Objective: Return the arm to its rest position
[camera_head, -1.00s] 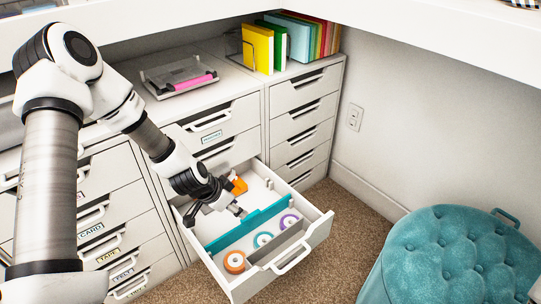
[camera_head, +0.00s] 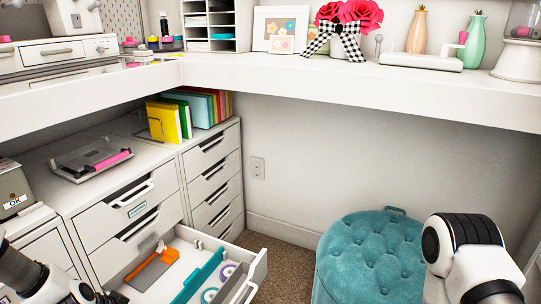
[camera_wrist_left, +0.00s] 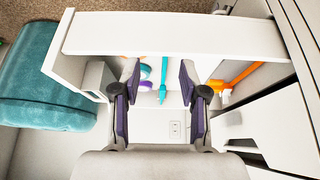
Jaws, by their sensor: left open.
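My left gripper shows in the left wrist view (camera_wrist_left: 160,90) with its two fingers apart and nothing between them. In the head view the left arm is at the lower left corner, and its gripper (camera_head: 98,296) is partly cut off beside the open drawer (camera_head: 247,262). The drawer holds a teal divider (camera_head: 200,277), tape rolls (camera_head: 228,270) and an orange-and-grey item (camera_head: 152,268). The divider also shows in the left wrist view (camera_wrist_left: 163,72). Part of my right arm is at the lower right of the head view; its gripper is out of view.
A teal tufted stool (camera_head: 368,255) stands right of the drawer. A white drawer cabinet (camera_head: 212,180) bears colored folders (camera_head: 205,105). A grey tray with a pink item (camera_head: 92,157) sits on the counter. A white shelf (camera_head: 330,95) runs above.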

